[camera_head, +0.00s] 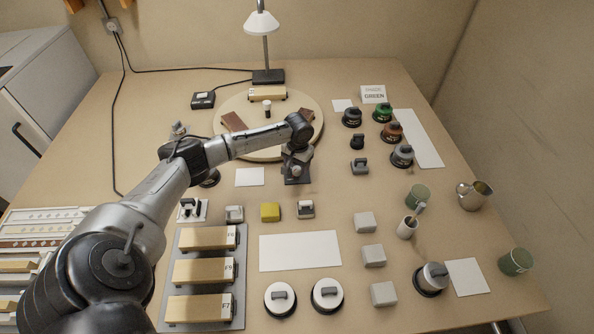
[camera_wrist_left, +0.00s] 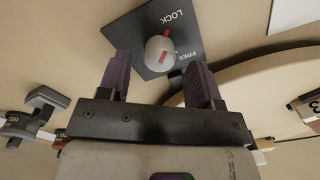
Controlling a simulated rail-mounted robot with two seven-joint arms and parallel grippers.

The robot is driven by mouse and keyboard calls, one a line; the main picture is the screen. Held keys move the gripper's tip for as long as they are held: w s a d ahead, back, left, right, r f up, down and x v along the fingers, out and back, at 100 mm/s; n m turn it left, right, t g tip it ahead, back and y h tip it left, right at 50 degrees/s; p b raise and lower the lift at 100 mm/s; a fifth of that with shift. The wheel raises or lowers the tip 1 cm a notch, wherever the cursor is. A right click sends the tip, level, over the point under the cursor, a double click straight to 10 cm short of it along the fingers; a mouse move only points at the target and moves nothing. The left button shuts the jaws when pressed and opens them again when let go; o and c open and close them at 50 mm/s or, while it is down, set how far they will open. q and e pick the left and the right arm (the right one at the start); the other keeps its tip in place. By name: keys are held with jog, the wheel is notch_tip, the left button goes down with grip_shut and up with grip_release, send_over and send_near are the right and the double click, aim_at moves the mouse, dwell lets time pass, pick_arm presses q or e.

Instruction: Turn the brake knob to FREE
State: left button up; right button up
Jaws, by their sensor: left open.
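The brake knob (camera_wrist_left: 159,50) is a rounded pale knob with red marks, on a dark square plate (camera_wrist_left: 128,27) lettered LOCK and FREE. In the left wrist view one red mark lies on the knob's side toward LOCK; another lies lower on it, near FREE. My left gripper (camera_wrist_left: 158,83) is open, its two dark fingers apart to either side of the knob's lower end. I cannot tell whether they touch it. In the head view my left gripper (camera_head: 296,168) is over the plate, at the front edge of the turntable, and mostly hides the knob. My right gripper is not in view.
A round turntable (camera_head: 315,108) carrying wooden pieces lies just behind. A lamp (camera_head: 262,40) stands at the back. Several dark-based knobs (camera_head: 402,154) are at the right. A grey tray (camera_head: 210,255) with labelled blocks and a white sheet (camera_head: 300,252) lie in front.

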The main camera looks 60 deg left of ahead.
pick_arm(q)
jog(key=shift+f, duration=1)
